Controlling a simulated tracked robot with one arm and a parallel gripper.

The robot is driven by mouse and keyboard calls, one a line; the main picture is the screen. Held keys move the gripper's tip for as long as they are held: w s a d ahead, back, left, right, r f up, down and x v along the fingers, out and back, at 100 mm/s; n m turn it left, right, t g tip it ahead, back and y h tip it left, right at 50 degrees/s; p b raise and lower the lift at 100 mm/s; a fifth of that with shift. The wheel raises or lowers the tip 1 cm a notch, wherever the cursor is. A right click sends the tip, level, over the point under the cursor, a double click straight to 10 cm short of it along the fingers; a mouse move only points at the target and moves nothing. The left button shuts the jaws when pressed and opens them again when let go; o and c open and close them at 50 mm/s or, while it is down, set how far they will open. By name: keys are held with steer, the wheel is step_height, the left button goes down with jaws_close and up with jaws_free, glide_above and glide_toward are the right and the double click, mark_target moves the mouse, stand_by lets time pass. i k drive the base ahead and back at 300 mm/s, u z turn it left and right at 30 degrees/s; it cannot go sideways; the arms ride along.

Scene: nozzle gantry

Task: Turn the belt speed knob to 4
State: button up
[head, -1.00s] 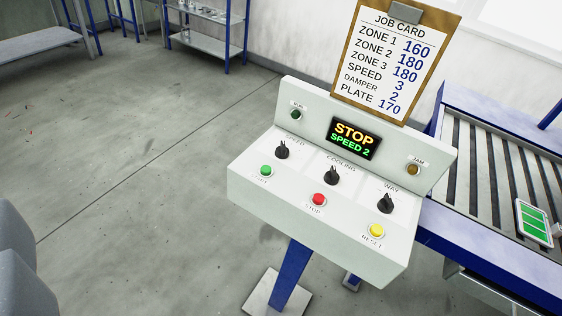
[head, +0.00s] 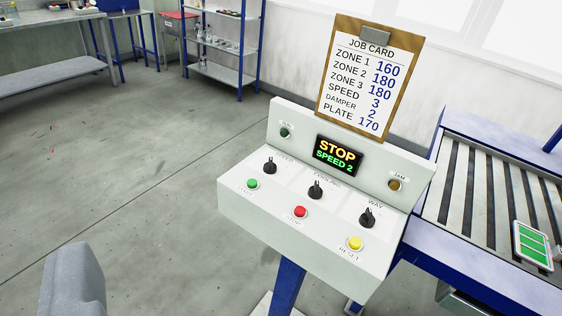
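The control box (head: 300,230) stands on a blue post right of centre. The speed knob (head: 270,166) is the leftmost of three black knobs on its sloped top; its label is partly hidden and its scale is too small to read. The display (head: 338,156) reads STOP and SPEED 2. A grey part of my gripper (head: 74,280) shows at the lower left, apart from the box. Its fingertips cannot be made out, nor whether it is open or shut.
The cooling knob (head: 316,188) and way knob (head: 367,216) are to the right. Green (head: 252,184), red (head: 300,211) and yellow (head: 355,243) buttons sit below the knobs. The job card (head: 370,85) reads speed 3.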

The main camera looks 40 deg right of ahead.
mark_target(269, 167)
steer(key=i, duration=0.9)
steer(key=u, duration=0.05)
